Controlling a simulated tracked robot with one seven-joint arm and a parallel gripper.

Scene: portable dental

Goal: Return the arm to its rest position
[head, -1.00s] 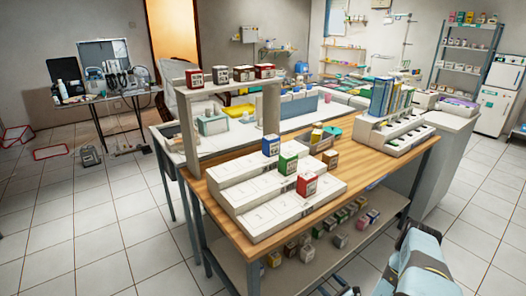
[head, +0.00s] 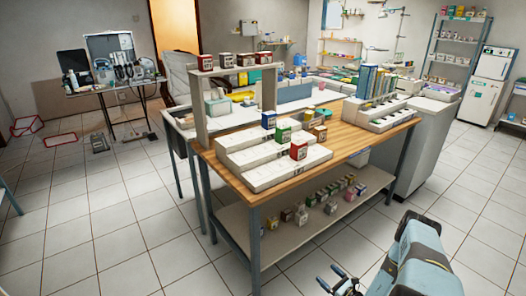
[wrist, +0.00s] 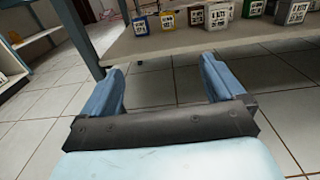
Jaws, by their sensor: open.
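My gripper (head: 341,281) shows at the bottom of the head view, low over the tiled floor and in front of the wooden workbench (head: 349,143). In the wrist view my gripper (wrist: 163,80) is open, its two blue fingers apart with nothing between them. My arm is folded at the lower right of the head view. The wrist view looks toward the bench's lower shelf (wrist: 180,42), which is ahead of the fingers and apart from them.
A stepped white rack (head: 262,180) on the bench holds a blue box (head: 269,120), a green box (head: 283,133) and a red box (head: 299,150). Several small boxes stand on the lower shelf. Floor (head: 110,235) is free to the left. A white cabinet (head: 425,145) stands right.

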